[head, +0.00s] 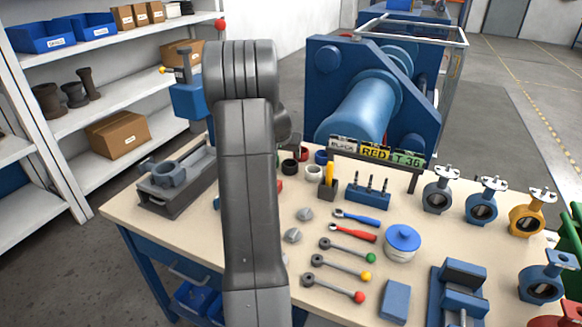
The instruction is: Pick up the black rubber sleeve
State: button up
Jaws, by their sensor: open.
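A small black ring-shaped piece (289,167), which looks like the black rubber sleeve, stands on the workbench (330,275) just right of my arm. A white sleeve (314,172) stands to its right, with a red one (303,153) and a blue one (321,157) behind. My grey arm rises through the middle of the head view and covers part of the bench to the left of the sleeves. My gripper does not show; the arm hides it or it is outside the picture.
A pen holder (328,188) and a blue tool block (367,195) stand near the sleeves. A sign rack (376,153) is behind them. Several valves (486,199) line the right. Levers (340,283) and a lidded pot (402,243) occupy the front. A grey fixture (175,180) is left.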

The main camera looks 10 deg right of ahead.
aim_at(290, 164)
jog(key=shift+p+x, duration=0.55)
jog(key=shift+x, duration=4.6)
jog(key=shift+a, duration=0.1)
jog(key=c, duration=0.6)
